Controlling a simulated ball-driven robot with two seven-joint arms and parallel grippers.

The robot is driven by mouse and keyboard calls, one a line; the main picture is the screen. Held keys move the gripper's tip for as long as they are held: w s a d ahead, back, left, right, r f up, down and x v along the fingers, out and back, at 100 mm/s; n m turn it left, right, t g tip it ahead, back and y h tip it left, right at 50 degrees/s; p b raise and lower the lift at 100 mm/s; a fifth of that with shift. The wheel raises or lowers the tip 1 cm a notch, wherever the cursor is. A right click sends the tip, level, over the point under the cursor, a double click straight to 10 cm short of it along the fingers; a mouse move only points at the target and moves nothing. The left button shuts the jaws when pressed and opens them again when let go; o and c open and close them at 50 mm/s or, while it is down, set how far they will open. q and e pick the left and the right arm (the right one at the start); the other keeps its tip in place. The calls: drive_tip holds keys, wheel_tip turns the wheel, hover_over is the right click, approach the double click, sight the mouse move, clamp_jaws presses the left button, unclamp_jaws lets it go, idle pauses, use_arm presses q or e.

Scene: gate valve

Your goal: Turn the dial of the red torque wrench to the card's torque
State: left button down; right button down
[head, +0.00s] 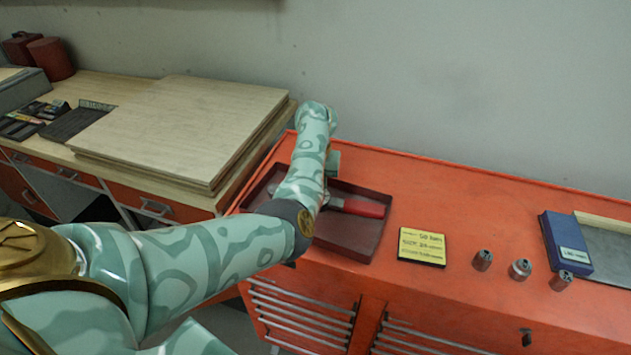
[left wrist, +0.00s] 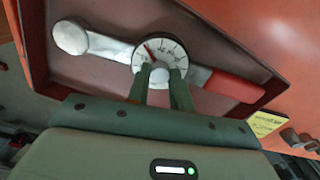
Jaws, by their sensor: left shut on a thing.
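The red torque wrench (head: 362,208) lies in a dark tray (head: 376,231) on the orange cabinet; my left arm hides much of it in the head view. In the left wrist view its round dial (left wrist: 169,50) is white with dark marks and a red pointer, between a silver head and a red handle (left wrist: 234,86). My left gripper (left wrist: 160,74) is over the dial, its fingers shut on the dial's knob. The dial's numbers are too small to read. The yellow card (head: 422,246) lies right of the tray, its writing too blurred to read surely. My right gripper is not in view.
Several metal sockets (head: 521,269) stand right of the card. A blue box (head: 565,243) and a grey tray (head: 608,250) are at the far right. Stacked boards (head: 180,130) lie on the left bench. The orange top behind the card is clear.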

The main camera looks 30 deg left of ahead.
use_arm(q)
drive_tip(key=m+p, duration=0.3)
drive_tip(key=m, duration=0.3)
drive_tip(key=shift+r+m, duration=0.15)
drive_tip(key=shift+m, duration=0.15)
drive_tip(key=m+p, duration=0.2)
drive_tip(key=m, duration=0.2)
drive_tip(key=shift+m+p, duration=0.45)
drive_tip(key=shift+m, duration=0.75)
drive_tip(key=c, duration=1.2)
unclamp_jaws()
drive_tip(key=shift+c, duration=0.2)
